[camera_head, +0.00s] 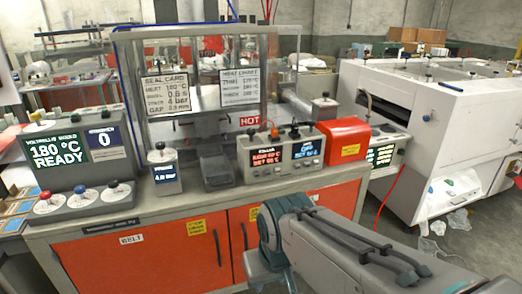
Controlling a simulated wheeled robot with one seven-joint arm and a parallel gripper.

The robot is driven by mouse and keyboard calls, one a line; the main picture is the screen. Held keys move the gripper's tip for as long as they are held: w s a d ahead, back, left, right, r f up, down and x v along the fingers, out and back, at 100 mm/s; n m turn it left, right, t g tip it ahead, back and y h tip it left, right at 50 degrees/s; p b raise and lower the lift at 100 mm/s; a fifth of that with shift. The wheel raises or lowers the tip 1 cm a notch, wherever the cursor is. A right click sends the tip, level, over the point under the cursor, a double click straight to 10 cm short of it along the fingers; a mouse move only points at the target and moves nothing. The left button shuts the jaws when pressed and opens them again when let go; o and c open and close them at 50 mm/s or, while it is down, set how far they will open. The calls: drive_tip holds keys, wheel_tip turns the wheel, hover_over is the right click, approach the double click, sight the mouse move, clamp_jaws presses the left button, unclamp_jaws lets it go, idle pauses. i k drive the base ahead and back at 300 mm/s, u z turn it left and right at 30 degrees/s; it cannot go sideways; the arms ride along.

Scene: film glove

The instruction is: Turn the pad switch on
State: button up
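A grey control box (281,157) stands on the bench top, right of centre, with two small displays. The left display (270,156) has orange text and the right display (307,149) has blue text, too small to read surely. Small knobs or switches (294,132) sit along its top. I cannot tell which one is the pad switch, or its position. My arm comes in from the lower right. My gripper (266,272) is at the bottom middle, in front of the red cabinet and below the bench top, apart from the control box. Its fingertips are not clearly shown.
A grey console (80,165) reading 180 °C READY, with red, blue and white buttons, stands left. A small gauge unit (165,172) and a dark pedal-like block (216,170) stand between. A red box (346,138) adjoins the control box. A clear-walled enclosure (190,80) rises behind.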

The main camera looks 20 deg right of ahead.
sight(312, 123)
drive_tip(key=k, duration=0.65)
drive_tip(key=z, duration=0.8)
drive_tip(key=i, duration=2)
drive_tip(key=u, duration=0.75)
